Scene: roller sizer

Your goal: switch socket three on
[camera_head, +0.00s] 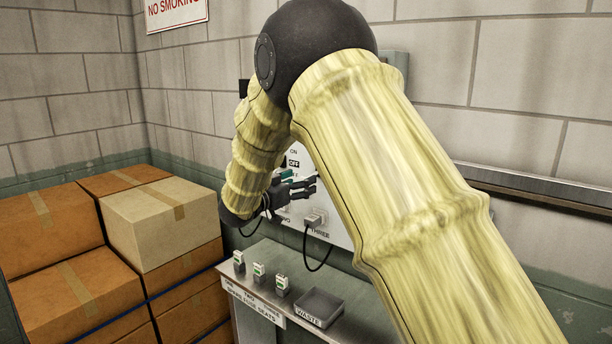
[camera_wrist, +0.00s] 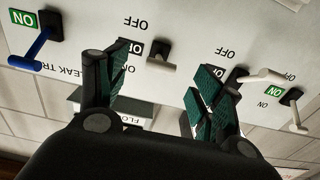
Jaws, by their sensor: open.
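The wall panel (camera_head: 338,212) is partly hidden behind my arm in the head view. A plug (camera_head: 313,219) with a black cord sits in it above the label THREE (camera_head: 320,233). My gripper (camera_head: 309,187) is open in front of the panel, above and left of that plug. In the wrist view the panel (camera_wrist: 185,20) appears upside down with several levers. My open, empty gripper (camera_wrist: 160,82) has one finger on either side of a beige lever marked OFF (camera_wrist: 160,68). Another beige lever (camera_wrist: 262,77) is beyond the right finger. I cannot tell which lever belongs to socket three.
A blue lever (camera_wrist: 38,48) beside a green ON sign is at the wrist view's left. Below the panel, a shelf holds several small green-and-white blocks (camera_head: 259,270) and a waste tray (camera_head: 320,318). Cardboard boxes (camera_head: 160,220) are stacked at left. A rail (camera_head: 540,188) runs along the right wall.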

